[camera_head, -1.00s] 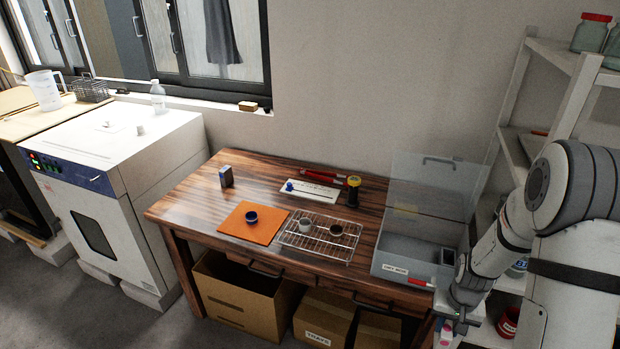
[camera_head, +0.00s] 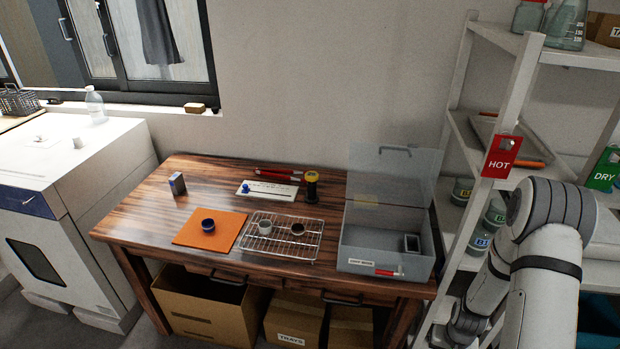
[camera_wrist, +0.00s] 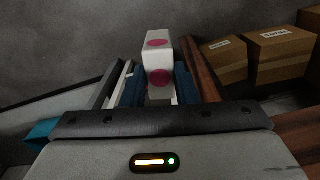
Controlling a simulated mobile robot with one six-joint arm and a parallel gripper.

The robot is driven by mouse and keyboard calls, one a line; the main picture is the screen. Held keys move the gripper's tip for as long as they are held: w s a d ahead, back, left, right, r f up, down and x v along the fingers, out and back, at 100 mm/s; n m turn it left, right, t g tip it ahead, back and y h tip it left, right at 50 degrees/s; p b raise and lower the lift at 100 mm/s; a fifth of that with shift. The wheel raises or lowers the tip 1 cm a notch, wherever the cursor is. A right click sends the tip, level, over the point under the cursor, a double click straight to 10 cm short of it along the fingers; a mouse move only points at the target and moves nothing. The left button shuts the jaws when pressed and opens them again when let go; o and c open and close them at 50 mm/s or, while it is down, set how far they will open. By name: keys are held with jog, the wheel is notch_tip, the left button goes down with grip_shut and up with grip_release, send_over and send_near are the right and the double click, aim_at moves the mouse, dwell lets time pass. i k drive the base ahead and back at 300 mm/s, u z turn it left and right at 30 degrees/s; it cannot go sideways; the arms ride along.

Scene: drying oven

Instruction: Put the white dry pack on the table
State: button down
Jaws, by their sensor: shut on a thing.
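In the wrist view, a white pack (camera_wrist: 157,58) with pink round spots stands out between the jaws of my gripper (camera_wrist: 158,80). The gripper is shut on it. The wooden table (camera_head: 140,218) stands in the middle of the head view. My arm is at the lower right there, to the right of the table. The gripper's jaws and the pack are not clearly visible in the head view.
On the table are an orange mat (camera_head: 190,236) with a blue cup, a wire rack (camera_head: 284,250) with two small cups, and an open clear box (camera_head: 365,262). A white shelf (camera_head: 520,50) stands at right. The table's left front is clear.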

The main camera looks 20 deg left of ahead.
aim_at(164, 211)
jog(key=u, duration=0.6)
jog(key=i, duration=0.15)
jog(key=z, duration=2.55)
jog(key=k, duration=2.8)
jog(key=u, duration=0.15)
jog(key=i, duration=0.2)
jog(key=u, duration=2.55)
